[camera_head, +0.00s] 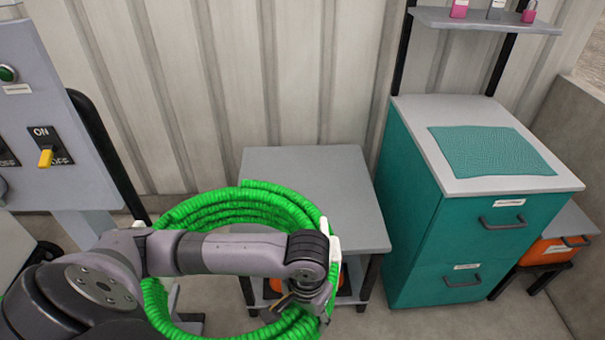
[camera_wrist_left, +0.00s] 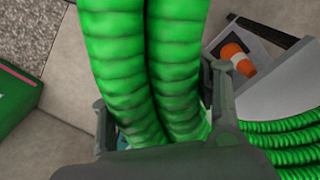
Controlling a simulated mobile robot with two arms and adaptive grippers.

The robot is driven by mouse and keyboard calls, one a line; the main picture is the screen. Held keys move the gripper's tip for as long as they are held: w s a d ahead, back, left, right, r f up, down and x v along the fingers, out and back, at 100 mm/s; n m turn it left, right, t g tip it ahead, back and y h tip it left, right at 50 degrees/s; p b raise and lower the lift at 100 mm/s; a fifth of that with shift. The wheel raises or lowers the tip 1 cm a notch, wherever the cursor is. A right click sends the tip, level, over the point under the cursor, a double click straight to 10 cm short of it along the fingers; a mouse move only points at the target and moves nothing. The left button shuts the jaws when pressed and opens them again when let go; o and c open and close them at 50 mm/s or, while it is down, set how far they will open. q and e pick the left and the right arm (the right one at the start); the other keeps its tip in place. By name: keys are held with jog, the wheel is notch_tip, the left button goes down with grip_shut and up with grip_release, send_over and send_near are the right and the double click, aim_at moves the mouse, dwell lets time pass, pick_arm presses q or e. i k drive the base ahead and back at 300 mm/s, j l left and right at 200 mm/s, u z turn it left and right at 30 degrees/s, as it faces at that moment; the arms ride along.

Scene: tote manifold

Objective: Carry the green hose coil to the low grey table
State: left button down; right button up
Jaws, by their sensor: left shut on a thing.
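The green hose coil (camera_head: 245,197) is a thick ring of ribbed loops in front of the low grey table. My left gripper (camera_head: 305,309) is shut on the near right part of the coil. In the left wrist view, green hose strands (camera_wrist_left: 150,70) run between the fingers of the left gripper (camera_wrist_left: 165,115), with more loops at the lower right. The low grey table (camera_head: 310,175) has a bare top behind the coil. The coil and my arm hide part of the table's front. Whether the coil touches the table I cannot tell. My right gripper is not in view.
A teal drawer cabinet (camera_head: 408,225) with a teal mat (camera_head: 490,150) stands right of the table. A switch panel (camera_head: 60,110) is at the left. A corrugated wall (camera_head: 230,80) closes the back. An orange object (camera_head: 277,285) lies under the table, and an orange bin (camera_head: 548,252) is far right.

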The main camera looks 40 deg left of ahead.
aim_at(305, 188)
jog(key=i+j, duration=0.55)
jog(key=j, duration=0.15)
jog(key=i+j, duration=0.5)
jog(key=j, duration=0.2)
